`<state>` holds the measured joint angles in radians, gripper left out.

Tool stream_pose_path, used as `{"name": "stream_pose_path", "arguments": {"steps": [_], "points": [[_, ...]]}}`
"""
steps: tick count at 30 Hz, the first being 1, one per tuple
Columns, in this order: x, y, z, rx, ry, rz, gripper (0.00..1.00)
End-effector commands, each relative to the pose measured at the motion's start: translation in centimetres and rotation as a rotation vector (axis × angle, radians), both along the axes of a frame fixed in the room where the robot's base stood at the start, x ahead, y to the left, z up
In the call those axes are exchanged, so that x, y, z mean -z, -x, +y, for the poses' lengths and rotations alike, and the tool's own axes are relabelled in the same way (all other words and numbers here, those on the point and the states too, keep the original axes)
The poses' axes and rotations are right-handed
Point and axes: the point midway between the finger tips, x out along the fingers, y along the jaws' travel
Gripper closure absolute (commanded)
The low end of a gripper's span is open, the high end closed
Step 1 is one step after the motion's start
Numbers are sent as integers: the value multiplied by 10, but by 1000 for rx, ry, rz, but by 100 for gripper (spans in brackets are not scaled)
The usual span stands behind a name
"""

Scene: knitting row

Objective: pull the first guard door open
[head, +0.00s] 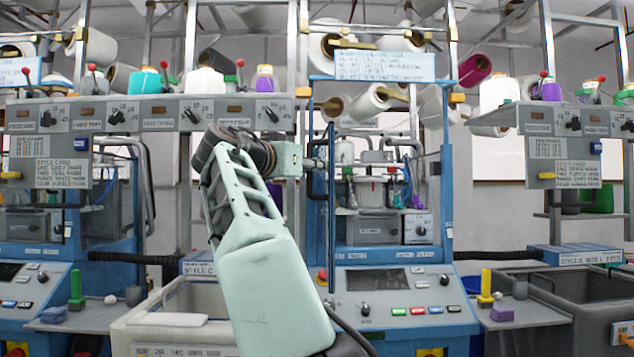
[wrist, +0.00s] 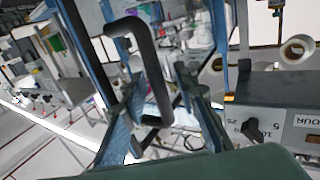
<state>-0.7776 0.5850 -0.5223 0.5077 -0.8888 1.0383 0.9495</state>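A dark grey bar handle (wrist: 147,62) stands in front of a blue-framed guard door (wrist: 84,32) in the wrist view. In the head view, the middle machine has a blue frame (head: 445,190), and a thin blue upright (head: 331,210) stands at its left side. My gripper (head: 318,164) is small at the right end of my pale green arm, close to that upright. I cannot tell whether it touches it. My arm hides part of the machine's left side.
A control panel (head: 400,306) juts out below the middle machine. A pale bin (head: 170,325) stands at lower left and a grey bin (head: 595,300) at right. A shelf with knobs (head: 150,114) runs above left; it bears yarn cones.

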Motion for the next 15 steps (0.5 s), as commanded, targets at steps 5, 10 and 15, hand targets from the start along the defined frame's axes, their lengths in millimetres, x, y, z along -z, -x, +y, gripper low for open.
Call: {"name": "stream_pose_path", "arguments": {"steps": [5,10,15], "points": [[2,0,-11,-24,0,0,72],[0,0,-13,-31,1,0,72],[0,0,-13,-31,1,0,72]]}}
